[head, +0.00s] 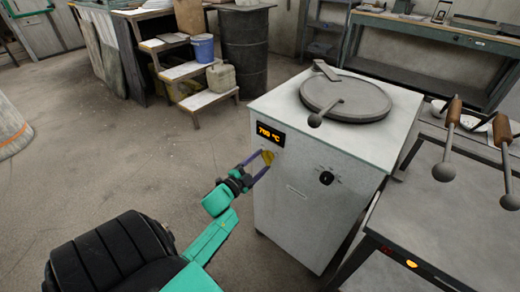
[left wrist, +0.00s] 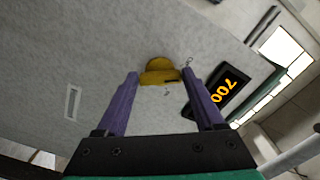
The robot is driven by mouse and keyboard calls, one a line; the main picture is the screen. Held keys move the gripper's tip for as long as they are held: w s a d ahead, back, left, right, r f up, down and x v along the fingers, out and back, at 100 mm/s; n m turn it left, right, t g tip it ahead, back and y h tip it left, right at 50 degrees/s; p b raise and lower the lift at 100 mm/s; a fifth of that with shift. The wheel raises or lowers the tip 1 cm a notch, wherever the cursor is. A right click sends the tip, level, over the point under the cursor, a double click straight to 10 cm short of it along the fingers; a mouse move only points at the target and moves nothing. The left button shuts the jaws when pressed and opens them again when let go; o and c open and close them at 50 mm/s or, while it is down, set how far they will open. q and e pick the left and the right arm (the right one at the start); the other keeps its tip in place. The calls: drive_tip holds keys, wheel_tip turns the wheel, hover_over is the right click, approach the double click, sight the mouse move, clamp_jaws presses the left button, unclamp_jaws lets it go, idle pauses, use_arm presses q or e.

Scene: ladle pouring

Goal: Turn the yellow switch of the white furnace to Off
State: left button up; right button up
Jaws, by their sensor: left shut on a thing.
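The white furnace (head: 310,200) stands in the middle of the head view, with a round grey lid on top. Its yellow switch (head: 268,157) is on the front panel, just below the lit temperature display (head: 270,134). My left gripper (head: 262,162) is at the panel, shut on the yellow switch. In the left wrist view the yellow switch (left wrist: 160,72) sits between the two purple fingertips (left wrist: 160,77), and its inner part is partly visible. The position marks around the switch are too small to read. My right gripper is not in view.
A black knob (head: 326,178) is on the same panel, right of the switch. Wooden steps (head: 200,100) hold a blue bucket (head: 203,48) at the back. The floor left of the furnace is clear.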

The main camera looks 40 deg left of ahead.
use_arm(q)
drive_tip(key=shift+n+p, duration=0.45)
drive_tip(key=shift+n, duration=0.65)
drive_tip(key=shift+f, duration=0.1)
drive_tip(key=o, duration=1.4)
drive_tip(key=s, duration=1.4)
drive_tip(key=shift+s+d+p, duration=0.2)
drive_tip(key=shift+s+p, duration=0.1)
